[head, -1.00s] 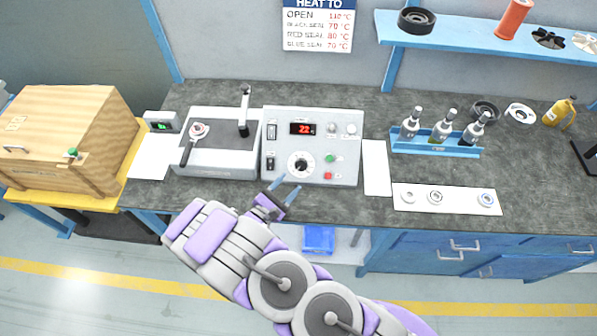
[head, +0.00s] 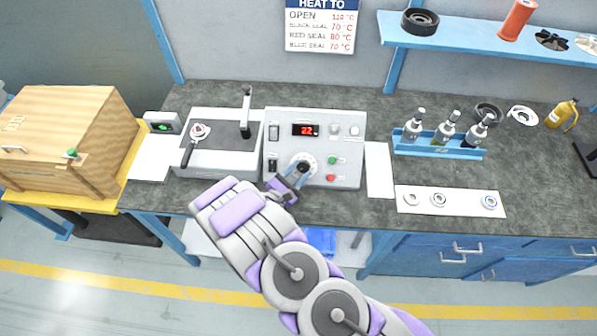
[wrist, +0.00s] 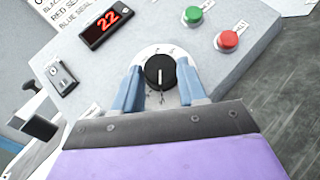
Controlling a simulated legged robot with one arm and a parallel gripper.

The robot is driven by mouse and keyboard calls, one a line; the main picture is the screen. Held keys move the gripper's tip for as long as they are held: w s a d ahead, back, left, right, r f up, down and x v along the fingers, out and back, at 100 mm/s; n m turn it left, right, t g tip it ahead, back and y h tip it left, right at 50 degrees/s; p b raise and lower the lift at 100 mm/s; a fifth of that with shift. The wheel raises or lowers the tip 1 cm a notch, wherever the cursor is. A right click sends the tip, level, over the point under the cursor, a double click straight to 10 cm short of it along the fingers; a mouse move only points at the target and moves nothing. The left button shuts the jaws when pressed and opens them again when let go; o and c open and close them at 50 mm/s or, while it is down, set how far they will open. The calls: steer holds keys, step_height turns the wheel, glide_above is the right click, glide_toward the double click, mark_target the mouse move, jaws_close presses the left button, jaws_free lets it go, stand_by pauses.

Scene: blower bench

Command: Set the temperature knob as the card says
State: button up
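The temperature knob (wrist: 160,72) is a black dial with a white pointer line on a round white scale, on the front of the grey control box (head: 345,175). My gripper (wrist: 160,88) is open, its blue fingers on either side of the knob with gaps visible. In the head view my gripper (head: 297,178) hides part of the dial. The red display (head: 306,130) reads 22, also in the wrist view (wrist: 107,24). The card (head: 320,25) on the wall is headed HEAT TO: open 110 °C, black seal 70, red seal 80, blue seal 70.
Green (wrist: 193,15) and red (wrist: 228,41) buttons sit right of the knob. A grey heater unit (head: 220,150) stands left of the box. A blue rack (head: 438,146) with bottle-like parts and a white strip with rings (head: 450,200) lie to the right.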

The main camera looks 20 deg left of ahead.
steer(key=shift+a+f, duration=0.1)
steer(key=shift+a, duration=0.1)
steer(key=shift+c, duration=0.7)
steer(key=c, duration=0.3)
steer(key=shift+d, duration=0.15)
steer(key=shift+w+r+m+g+h, duration=0.1)
steer(key=shift+r+m+g+h, duration=0.1)
steer(key=shift+m+g+h, duration=0.3)
steer(key=shift+m+p, duration=0.3)
steer(key=shift+p, duration=0.05)
steer(key=m+g+h, duration=0.1)
steer(key=m, duration=0.1)
steer(key=m+g+p, duration=0.1)
steer(key=m+g, duration=0.1)
steer(key=m+g+h, duration=0.1)
steer(key=shift+w+a+r+m+h+p, duration=0.25)
steer(key=shift+a+r+m+h+p, duration=0.05)
steer(key=shift+a+m+p, duration=0.1)
steer(key=m+g, duration=0.3)
steer(key=m+g+p, duration=0.1)
steer(key=shift+w+r+m+g, duration=0.25)
steer(key=shift+m+g, duration=0.05)
steer(key=shift+g, duration=0.1)
steer(key=shift+m+g, duration=0.8)
